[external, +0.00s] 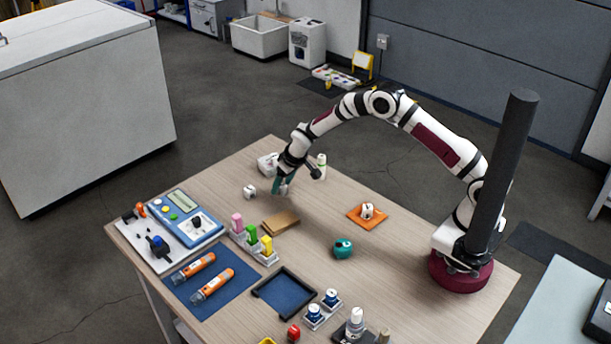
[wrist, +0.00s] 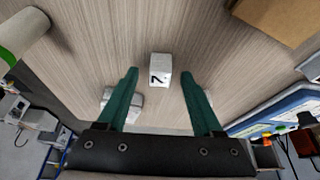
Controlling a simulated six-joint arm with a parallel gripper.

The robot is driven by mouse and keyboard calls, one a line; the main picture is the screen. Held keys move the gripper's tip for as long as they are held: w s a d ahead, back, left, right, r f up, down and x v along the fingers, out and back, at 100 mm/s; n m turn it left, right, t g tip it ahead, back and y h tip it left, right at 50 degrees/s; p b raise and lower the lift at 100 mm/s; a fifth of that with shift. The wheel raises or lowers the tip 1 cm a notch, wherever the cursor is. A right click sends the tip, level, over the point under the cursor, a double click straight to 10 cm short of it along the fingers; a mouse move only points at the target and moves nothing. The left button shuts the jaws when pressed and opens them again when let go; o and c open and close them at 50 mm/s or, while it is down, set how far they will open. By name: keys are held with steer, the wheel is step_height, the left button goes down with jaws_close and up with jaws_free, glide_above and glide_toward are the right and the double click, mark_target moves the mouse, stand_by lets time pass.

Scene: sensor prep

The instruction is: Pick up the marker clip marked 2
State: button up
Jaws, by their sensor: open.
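A small white clip (wrist: 160,70) with a dark character that looks like a turned 2 stands on the table. In the external view, this clip (external: 250,191) is left of my gripper (external: 281,185), and its mark is too small to read there. In the wrist view, my gripper (wrist: 159,76) is open, with its two teal fingers spread and the clip seen between and beyond the fingertips. Nothing is held. A second white clip (external: 367,211) with a dark mark sits on an orange pad (external: 355,218); its number is unreadable.
A white cylinder with a green band (external: 321,165) and a white box (external: 268,163) stand close to my gripper. A brown block (external: 281,221), a rack of coloured clips (external: 255,249) and a blue instrument panel (external: 187,218) are nearer the camera. A teal round object (external: 343,248) stands mid-table.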

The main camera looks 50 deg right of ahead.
jaws_close()
steer(key=shift+r, duration=0.1)
stand_by(0.3)
